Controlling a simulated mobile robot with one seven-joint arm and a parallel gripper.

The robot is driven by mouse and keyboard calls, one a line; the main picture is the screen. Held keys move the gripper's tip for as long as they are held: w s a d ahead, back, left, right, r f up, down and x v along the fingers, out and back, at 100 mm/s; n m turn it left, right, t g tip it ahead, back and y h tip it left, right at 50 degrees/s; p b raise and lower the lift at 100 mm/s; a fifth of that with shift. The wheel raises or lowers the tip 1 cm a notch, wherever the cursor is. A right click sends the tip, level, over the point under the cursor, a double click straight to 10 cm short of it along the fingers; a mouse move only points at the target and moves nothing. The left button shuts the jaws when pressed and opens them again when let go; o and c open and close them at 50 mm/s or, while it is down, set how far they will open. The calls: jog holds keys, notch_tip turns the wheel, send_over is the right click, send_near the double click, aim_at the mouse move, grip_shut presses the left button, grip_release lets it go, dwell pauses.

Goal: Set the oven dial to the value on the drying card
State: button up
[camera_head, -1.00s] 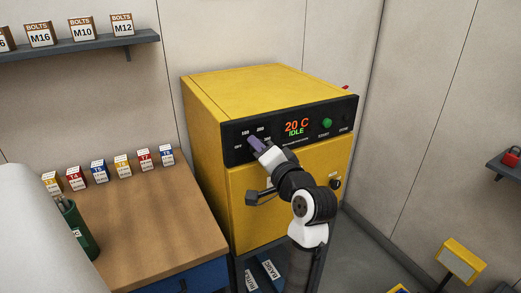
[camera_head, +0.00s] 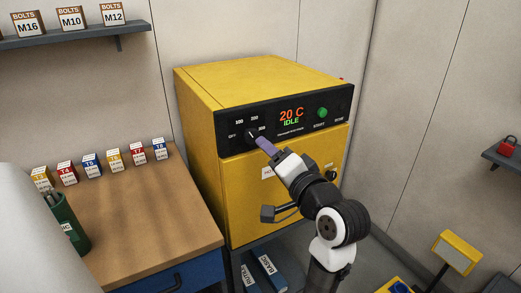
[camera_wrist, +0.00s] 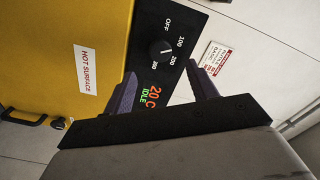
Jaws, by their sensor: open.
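The oven (camera_head: 200,110) is yellow with a black control panel (camera_head: 340,103). Its dial (camera_head: 252,135) is black with OFF, 100, 200 and 300 around it. The dial shows unobstructed in the wrist view (camera_wrist: 161,49); its exact setting is hard to tell. The display (camera_head: 291,118) reads 20 C, IDLE. My gripper (camera_head: 263,143) is open just in front of the dial, its purple fingers apart and empty in the wrist view (camera_wrist: 163,88). A white card with red print (camera_wrist: 215,56) is on the pale wall in the wrist view; its text is too small to read surely.
A green START button (camera_head: 322,112) is right of the display. A HOT SURFACE label (camera_wrist: 87,69) is on the oven door. A wooden bench (camera_head: 150,215) with several small boxes stands left. A shelf (camera_head: 75,38) holds bolt boxes. Binders (camera_head: 262,272) lie beneath the oven.

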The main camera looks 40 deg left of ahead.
jog(key=b+v, duration=0.1)
jog(key=v, duration=0.4)
jog(key=shift+s+d, duration=0.15)
jog(key=shift+d, duration=0.2)
